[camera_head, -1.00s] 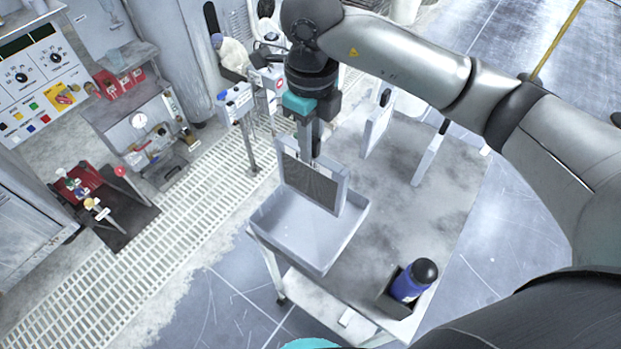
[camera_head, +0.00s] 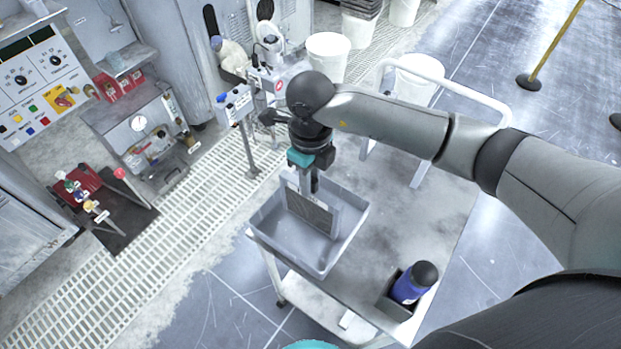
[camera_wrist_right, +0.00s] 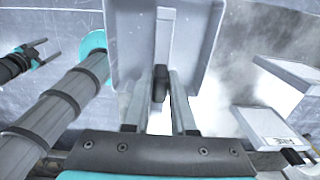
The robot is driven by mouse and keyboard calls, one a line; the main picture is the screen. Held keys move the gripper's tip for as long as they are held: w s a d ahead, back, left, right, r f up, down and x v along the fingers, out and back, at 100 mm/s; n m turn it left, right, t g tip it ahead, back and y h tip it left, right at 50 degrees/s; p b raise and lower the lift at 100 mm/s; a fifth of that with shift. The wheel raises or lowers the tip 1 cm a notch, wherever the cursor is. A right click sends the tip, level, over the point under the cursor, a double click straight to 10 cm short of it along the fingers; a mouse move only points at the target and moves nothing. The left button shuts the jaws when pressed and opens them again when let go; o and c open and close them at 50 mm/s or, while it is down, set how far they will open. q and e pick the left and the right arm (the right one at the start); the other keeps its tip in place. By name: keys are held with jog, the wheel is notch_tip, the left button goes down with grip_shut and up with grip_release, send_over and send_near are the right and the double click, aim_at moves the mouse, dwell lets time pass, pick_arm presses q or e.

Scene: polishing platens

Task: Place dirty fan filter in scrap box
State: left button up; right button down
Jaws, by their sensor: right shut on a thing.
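The dirty fan filter (camera_head: 312,209) is a flat panel with a dark mesh and pale frame. My right gripper (camera_head: 304,178) is shut on it from above and holds it upright. The scrap box (camera_head: 345,240) is a shallow grey open tray on the cart, and the filter's lower part is within its walls. I cannot tell whether it touches the floor of the box. In the right wrist view the filter's dark handle (camera_wrist_right: 160,84) is between the fingers. My left gripper (camera_wrist_right: 40,53) shows at the left of that view, fingers apart and empty.
The box stands on a grey cart (camera_head: 425,220) with a white rail (camera_head: 440,78). A blue bottle (camera_head: 408,286) sits in a holder at the cart's front corner. Pale panels (camera_wrist_right: 268,127) stand right in the wrist view. White buckets (camera_head: 327,55) are behind.

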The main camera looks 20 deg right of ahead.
jog(key=shift+f, duration=0.1)
jog(key=c, duration=0.7)
grip_release()
jog(key=shift+c, duration=0.2)
notch_tip(320, 180, up, 12)
jog(key=shift+r, duration=0.2)
